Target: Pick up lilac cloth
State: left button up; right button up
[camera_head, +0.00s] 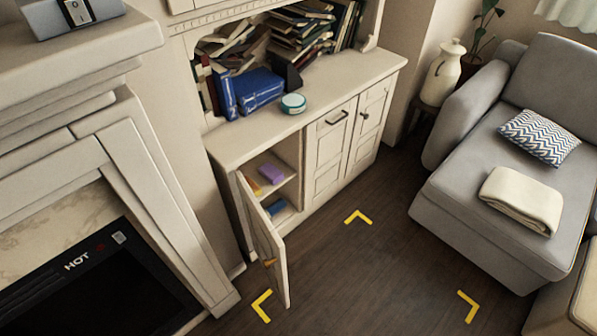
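A small lilac block-shaped item (271,174), which looks like the folded lilac cloth, lies on the upper shelf inside the open left compartment of the white cabinet (318,128). It is too small to tell its fabric. The cabinet door (262,240) stands swung open toward the front. Neither of my grippers shows in the head view.
A yellow-orange item (251,185) lies left of the lilac one; a blue item (276,208) is below. A fireplace (100,285) stands left, a grey sofa (470,160) right. Floor between is clear.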

aim_at(272, 174)
jog(key=z, duration=1.8)
jog(key=i, duration=1.65)
jog(key=u, duration=1.85)
jog(key=i, duration=1.35)
jog(key=u, duration=2.95)
